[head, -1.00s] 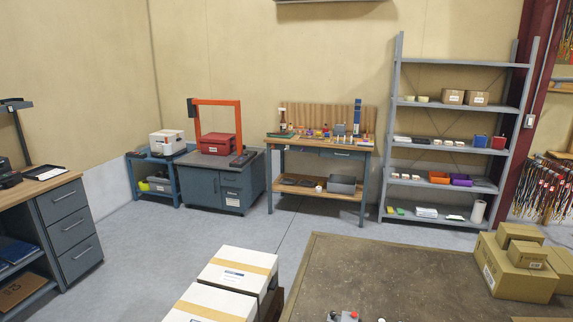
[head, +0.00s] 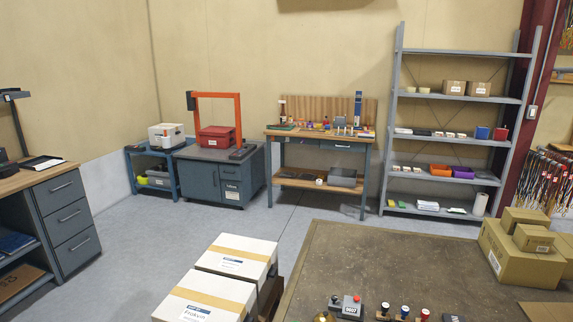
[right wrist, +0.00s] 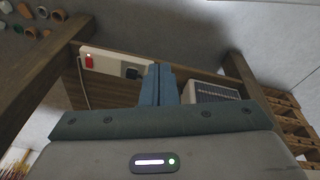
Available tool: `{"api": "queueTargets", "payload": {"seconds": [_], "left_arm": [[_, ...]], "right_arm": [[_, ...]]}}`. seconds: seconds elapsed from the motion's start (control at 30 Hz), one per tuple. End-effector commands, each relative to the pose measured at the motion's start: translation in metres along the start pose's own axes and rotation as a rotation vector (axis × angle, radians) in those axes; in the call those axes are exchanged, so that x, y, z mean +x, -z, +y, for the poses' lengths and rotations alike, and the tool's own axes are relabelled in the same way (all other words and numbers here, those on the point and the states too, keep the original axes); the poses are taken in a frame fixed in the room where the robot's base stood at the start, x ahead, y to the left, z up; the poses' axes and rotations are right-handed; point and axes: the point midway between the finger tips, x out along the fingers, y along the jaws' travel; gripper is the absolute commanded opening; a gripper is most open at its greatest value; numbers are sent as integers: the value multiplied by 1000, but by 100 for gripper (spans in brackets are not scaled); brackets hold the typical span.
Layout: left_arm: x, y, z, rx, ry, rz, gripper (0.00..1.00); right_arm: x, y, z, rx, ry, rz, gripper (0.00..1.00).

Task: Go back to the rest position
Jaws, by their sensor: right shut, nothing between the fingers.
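My right gripper (right wrist: 160,84) shows in the right wrist view. Its two blue-grey fingers are pressed together with nothing between them. It is clear of any object. My left gripper is not in the head view, and neither is the right one.
In the head view a brown-topped table (head: 375,258) is close in front, with stamps (head: 405,311), a grey box with a red button (head: 350,306) and cartons (head: 520,250). White boxes (head: 235,256) stand at its left. A grey shelf rack (head: 465,98) and workbench (head: 325,137) stand by the wall; the floor between is clear.

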Motion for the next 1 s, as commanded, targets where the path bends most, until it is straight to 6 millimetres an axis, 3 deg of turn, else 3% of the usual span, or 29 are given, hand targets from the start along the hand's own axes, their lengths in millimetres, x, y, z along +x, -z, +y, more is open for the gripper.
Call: {"api": "queueTargets", "payload": {"seconds": [0.03,0.2,0.3,0.43,0.6,1.0], "left_arm": [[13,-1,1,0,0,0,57],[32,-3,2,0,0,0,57],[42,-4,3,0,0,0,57],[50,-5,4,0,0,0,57],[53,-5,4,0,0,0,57],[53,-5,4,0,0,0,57]], "right_arm": [[33,-23,-2,3,1,-19,0],[104,-93,-7,9,5,-52,0],[132,-132,-11,12,7,-69,0],[153,-171,-14,15,9,-83,0],[161,-195,-16,17,10,-91,0],[161,-196,-16,17,10,-91,0]]}}
